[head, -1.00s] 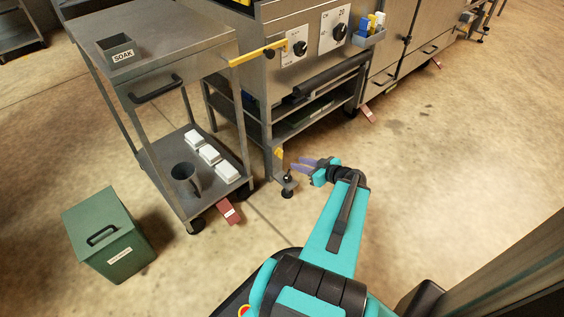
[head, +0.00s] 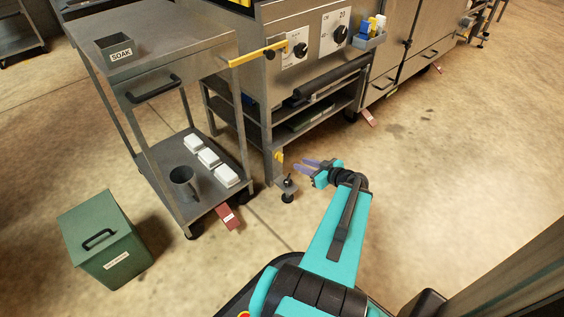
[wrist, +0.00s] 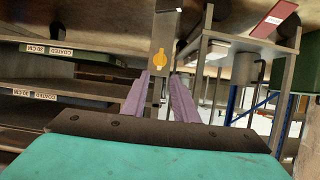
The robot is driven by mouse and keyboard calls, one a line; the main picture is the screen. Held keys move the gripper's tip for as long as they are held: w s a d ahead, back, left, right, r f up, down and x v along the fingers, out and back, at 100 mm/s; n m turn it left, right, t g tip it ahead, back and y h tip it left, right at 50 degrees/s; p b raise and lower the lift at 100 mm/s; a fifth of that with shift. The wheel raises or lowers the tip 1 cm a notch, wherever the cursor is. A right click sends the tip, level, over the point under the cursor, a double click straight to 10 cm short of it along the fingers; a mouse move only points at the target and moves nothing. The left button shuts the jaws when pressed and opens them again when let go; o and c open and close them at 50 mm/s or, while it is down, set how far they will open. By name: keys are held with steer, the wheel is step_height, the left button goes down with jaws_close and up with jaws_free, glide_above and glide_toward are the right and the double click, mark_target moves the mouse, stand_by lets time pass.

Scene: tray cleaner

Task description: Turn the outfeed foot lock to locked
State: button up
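A small yellow turn piece (head: 279,157) sits low on the metal leg of the machine's end frame, above a levelling foot (head: 288,189). In the wrist view this yellow piece (wrist: 159,59) shows as a round disc with a narrow tab, facing me on the leg (wrist: 163,35). No label on it is readable. My gripper (head: 299,165) is open, its two purple fingers apart and just right of the leg. In the wrist view the open gripper (wrist: 162,80) points at the leg, with the yellow piece beyond the fingertips. Nothing is between the fingers, and they appear apart from the piece.
A steel cart (head: 140,155) with a SOAK bin (head: 116,46) stands left of the machine. Its red pedal (head: 228,217) sticks out near the floor. A green box (head: 103,240) stands at left. Floor at right is clear.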

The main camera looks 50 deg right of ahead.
mark_target(282, 157)
steer(key=b+x, duration=0.4)
steer(key=x, duration=0.8)
steer(key=shift+w, duration=0.2)
